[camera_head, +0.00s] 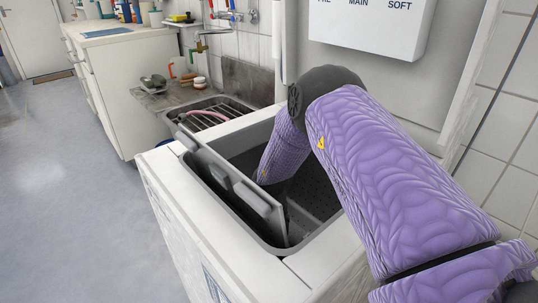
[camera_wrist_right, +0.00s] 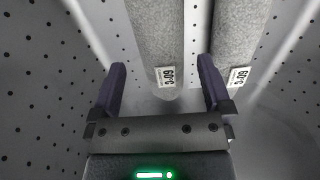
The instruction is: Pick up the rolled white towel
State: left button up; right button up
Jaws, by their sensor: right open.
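My right arm reaches down into the open top of a white washer (camera_head: 208,228), so the gripper is hidden in the head view. In the right wrist view my right gripper (camera_wrist_right: 162,78) is open and empty, its dark fingers spread. Ahead of it lies a rolled towel (camera_wrist_right: 160,42) that looks light grey in this light, with a small label at its near end. A second similar roll (camera_wrist_right: 238,40) with a label lies to its right, beyond the right finger. I cannot tell which roll is the white one. My left gripper is not in view.
Perforated metal walls (camera_wrist_right: 50,90) close in on both sides of the gripper. A raised lid (camera_head: 235,185) stands along the left of the opening. A sink with a rack (camera_head: 208,112) is behind the washer, and a control box (camera_head: 370,25) hangs above. The floor at left is clear.

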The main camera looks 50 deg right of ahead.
notch_tip(320, 180, down, 5)
jog(key=shift+s+d+f+b, duration=0.1)
jog(key=shift+f+b, duration=0.1)
jog(key=shift+b, duration=0.95)
jog(key=shift+r, duration=0.15)
jog(key=shift+c, duration=0.5)
jog(key=c, duration=1)
jog(key=shift+r, duration=0.15)
